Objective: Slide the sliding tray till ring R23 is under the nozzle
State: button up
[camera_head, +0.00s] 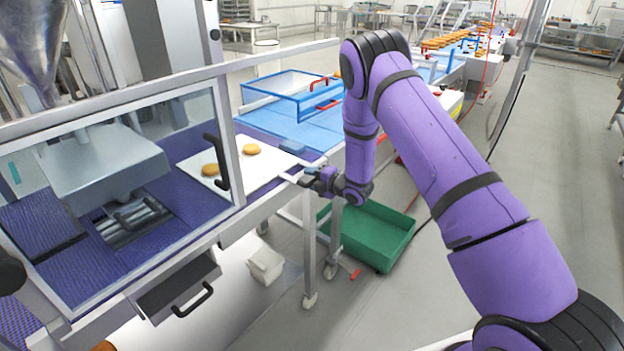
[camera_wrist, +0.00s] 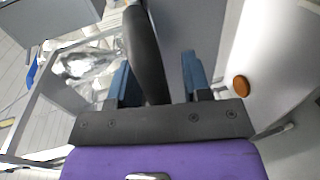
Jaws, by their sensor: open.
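The white sliding tray (camera_head: 252,176) lies on the purple-blue belt, partly behind the clear guard, with two golden rounds (camera_head: 251,149) on it. No ring labels, such as R23, can be read. A grey metal head (camera_head: 104,160) stands over the belt to the tray's left; I cannot make out a nozzle tip. My gripper (camera_head: 307,177) is at the tray's right corner, pointing left. In the wrist view its two blue fingers (camera_wrist: 156,64) are apart, with a dark bar (camera_wrist: 147,50) between them; I cannot tell whether they touch it. One round (camera_wrist: 241,86) shows to their right.
The guard frame with a black handle (camera_head: 217,161) stands in front of the belt, left of my gripper. A blue-framed clear cover (camera_head: 291,97) stands behind. A green crate (camera_head: 372,236) and a white bin (camera_head: 265,266) are below. Open floor lies right.

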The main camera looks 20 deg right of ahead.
grip_shut()
jog(key=s+a, duration=0.5)
jog(key=a, duration=0.2)
jog(key=s+a, duration=0.6)
jog(key=a, duration=0.2)
jog(key=s+a, duration=0.5)
jog(key=a, duration=0.2)
jog(key=shift+s+a, duration=0.25)
jog(key=shift+a, duration=0.05)
grip_release()
jog(key=v, duration=1)
jog(key=shift+s+d, duration=0.2)
jog(key=shift+s, duration=0.1)
